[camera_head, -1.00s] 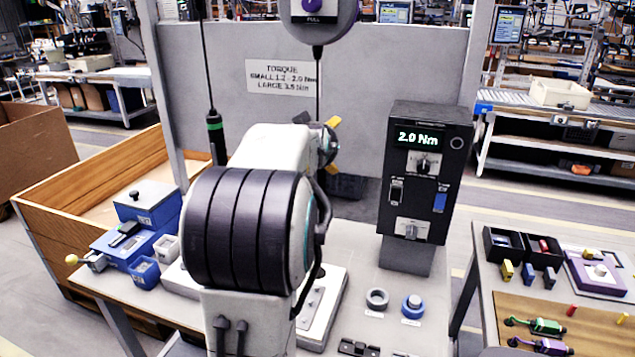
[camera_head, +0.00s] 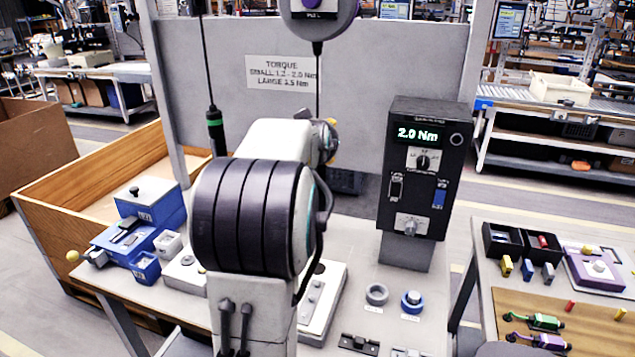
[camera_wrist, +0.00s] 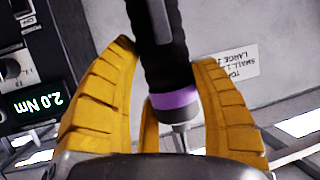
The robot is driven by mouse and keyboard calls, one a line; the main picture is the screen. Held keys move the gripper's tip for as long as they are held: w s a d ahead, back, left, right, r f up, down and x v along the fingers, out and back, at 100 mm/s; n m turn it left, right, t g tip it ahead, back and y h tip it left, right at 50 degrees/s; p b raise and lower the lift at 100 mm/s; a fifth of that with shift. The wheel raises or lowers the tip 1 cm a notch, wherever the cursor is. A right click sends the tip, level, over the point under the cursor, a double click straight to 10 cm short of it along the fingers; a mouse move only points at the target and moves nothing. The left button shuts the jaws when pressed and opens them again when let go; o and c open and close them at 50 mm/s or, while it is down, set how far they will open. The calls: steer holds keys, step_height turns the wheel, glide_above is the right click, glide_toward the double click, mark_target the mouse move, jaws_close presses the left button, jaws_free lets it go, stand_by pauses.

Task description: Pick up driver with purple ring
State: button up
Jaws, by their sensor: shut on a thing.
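The driver with the purple ring (camera_wrist: 176,101) hangs between my yellow fingers in the wrist view. Its handle is black, the ring is purple, and a metal part shows below the ring. My gripper (camera_wrist: 167,55) is shut on it, with one finger on each side of the handle. In the head view my arm hides the driver, and only a bit of yellow finger (camera_head: 331,123) shows. A cable (camera_head: 318,82) runs down behind my arm from a balancer with a purple centre (camera_head: 311,3).
A driver with a green ring (camera_head: 215,128) hangs to the left. A black controller (camera_head: 424,170) reading 2.0 Nm stands right of my arm. Blue fixtures (camera_head: 150,205) sit on the bench at left. A grey ring (camera_head: 377,294) and a blue-based part (camera_head: 411,301) lie in front.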

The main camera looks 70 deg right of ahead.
steer(key=shift+c, duration=1.4)
steer(key=shift+r, duration=0.2)
steer(key=shift+c, duration=0.5)
steer(key=shift+r, duration=0.15)
